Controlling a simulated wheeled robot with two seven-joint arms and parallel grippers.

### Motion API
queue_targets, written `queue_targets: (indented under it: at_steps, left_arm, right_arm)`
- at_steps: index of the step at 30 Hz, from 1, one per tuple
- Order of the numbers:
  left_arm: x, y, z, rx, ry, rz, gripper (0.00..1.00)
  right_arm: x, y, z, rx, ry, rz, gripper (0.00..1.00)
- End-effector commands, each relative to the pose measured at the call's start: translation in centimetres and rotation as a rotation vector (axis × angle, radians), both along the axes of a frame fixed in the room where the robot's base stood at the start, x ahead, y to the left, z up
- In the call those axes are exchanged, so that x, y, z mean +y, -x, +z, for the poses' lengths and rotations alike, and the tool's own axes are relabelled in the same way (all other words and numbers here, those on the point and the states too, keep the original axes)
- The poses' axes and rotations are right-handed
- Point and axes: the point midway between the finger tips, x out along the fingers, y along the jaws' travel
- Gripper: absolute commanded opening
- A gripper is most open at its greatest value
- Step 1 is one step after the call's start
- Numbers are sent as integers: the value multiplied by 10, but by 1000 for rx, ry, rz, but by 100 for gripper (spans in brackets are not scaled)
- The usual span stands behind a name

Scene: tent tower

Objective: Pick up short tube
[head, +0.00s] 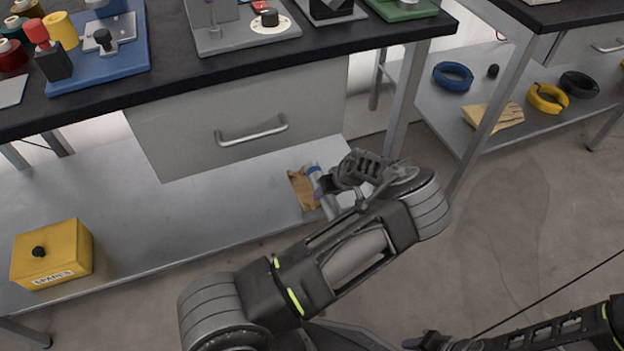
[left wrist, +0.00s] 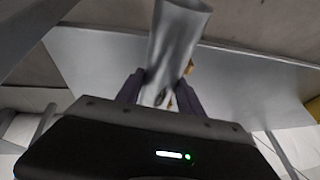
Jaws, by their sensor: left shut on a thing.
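The short tube (head: 327,205) is a grey metal tube with a blue band near its upper end in the head view. My left gripper (head: 322,186) is shut on it at the front edge of the lower shelf, below the drawer. In the left wrist view the tube (left wrist: 178,40) stands up between the two dark fingers of the left gripper (left wrist: 158,92), its wide end toward the top. Whether it touches the shelf is hard to tell. Part of my right gripper (head: 428,342) shows at the bottom edge of the head view; its fingers are unclear.
A tan glove or cloth (head: 300,190) lies on the lower shelf (head: 190,200) just behind the tube. A yellow box labelled "SPARES" (head: 52,255) sits at the shelf's left. The bench top (head: 190,72) and drawer (head: 240,115) overhang. A metal leg (head: 408,100) stands right of the gripper.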

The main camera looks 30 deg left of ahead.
Motion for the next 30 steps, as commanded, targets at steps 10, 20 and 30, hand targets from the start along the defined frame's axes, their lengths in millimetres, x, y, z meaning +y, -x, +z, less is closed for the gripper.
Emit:
queue_targets:
  at_steps: [10,20,30]
  left_arm:
    - [-80,13,2,0,0,-2,0]
    - [-95,16,0,-1,-1,0,0]
    - [-95,16,0,-1,-1,1,0]
  right_arm:
    - [3,3,12,6,-5,8,36]
    - [3,4,13,7,-5,8,36]
    - [3,4,13,6,-5,8,36]
